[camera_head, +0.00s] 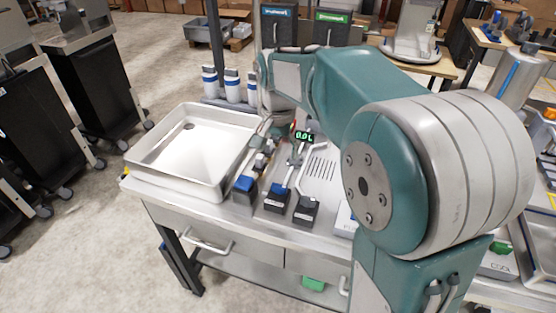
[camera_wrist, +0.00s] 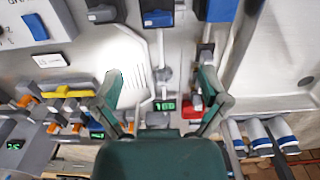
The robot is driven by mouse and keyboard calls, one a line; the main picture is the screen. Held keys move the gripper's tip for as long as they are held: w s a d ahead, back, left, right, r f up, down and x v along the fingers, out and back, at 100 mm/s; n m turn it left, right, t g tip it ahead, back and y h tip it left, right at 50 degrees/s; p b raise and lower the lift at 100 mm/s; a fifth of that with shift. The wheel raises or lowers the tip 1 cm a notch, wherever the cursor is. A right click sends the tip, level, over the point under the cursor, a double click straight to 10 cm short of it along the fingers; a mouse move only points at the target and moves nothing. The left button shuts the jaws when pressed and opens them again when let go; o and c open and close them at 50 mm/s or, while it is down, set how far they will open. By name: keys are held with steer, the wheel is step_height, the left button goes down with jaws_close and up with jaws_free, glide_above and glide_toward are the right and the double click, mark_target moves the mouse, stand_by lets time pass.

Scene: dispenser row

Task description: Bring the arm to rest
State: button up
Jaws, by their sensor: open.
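My gripper (camera_wrist: 161,80) is open in the wrist view. Its two green fingers stand wide apart, with no object held between them. Below them is the metal dispenser counter, with a drain plate (camera_wrist: 124,66) and a lit green display (camera_wrist: 165,106). In the head view my teal and grey arm reaches forward over the counter and bends down at its far end. The gripper there is small and partly hidden behind the arm, near the display (camera_head: 304,136).
A steel basin (camera_head: 160,158) is left of the dispensers. Blue and black blocks (camera_head: 245,184) sit along the counter's front. White bottles with blue bands (camera_head: 232,86) stand behind. Two dark panels (camera_head: 331,28) rise at the back. Black carts (camera_head: 92,82) stand at left, with open floor between.

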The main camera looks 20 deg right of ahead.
stand_by(0.4)
steer(key=s+r+n+t, duration=0.2)
steer(key=s+n+t, duration=0.3)
steer(key=s, duration=1.6)
steer(key=shift+s+n+t, duration=0.15)
steer(key=shift+n+t, duration=0.15)
steer(key=shift+n, duration=0.9)
